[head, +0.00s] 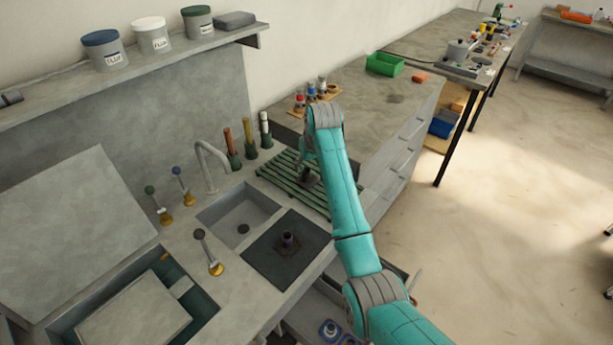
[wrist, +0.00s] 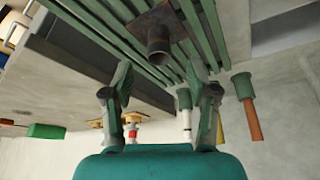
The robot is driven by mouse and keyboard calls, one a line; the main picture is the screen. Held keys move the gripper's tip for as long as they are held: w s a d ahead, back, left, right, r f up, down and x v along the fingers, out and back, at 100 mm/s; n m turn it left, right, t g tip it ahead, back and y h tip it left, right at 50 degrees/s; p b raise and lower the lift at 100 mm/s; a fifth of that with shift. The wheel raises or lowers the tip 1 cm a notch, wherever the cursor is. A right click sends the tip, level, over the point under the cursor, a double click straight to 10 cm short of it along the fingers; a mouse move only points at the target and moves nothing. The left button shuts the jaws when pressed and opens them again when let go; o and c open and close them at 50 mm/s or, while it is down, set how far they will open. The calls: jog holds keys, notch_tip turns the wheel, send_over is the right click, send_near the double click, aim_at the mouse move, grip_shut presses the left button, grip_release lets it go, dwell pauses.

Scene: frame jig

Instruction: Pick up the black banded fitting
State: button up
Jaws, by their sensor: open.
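A dark fitting with a square flange and a short round pipe stands on the green slatted rack (wrist: 95,28); the fitting (wrist: 158,42) shows at the top middle of the wrist view. In the head view this fitting (head: 309,181) is partly hidden by my arm. A similar dark fitting (head: 288,239) stands on the black mat (head: 268,250) in front of the sink. I cannot make out a band on either. My gripper (wrist: 163,88) is open and empty, its fingers apart and short of the rack fitting, which lies roughly in line with the gap between them.
Upright tubes in green holders (head: 249,140) stand behind the rack. A faucet (head: 212,165) and sink basin (head: 240,215) lie left of it. Small bottles (head: 311,92) and a green bin (head: 385,64) are on the counter beyond. Knobbed valves (head: 208,252) rise left of the mat.

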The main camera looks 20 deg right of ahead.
aim_at(307, 170)
jog(key=shift+x, duration=2.75)
jog(key=shift+s, duration=0.1)
grip_shut()
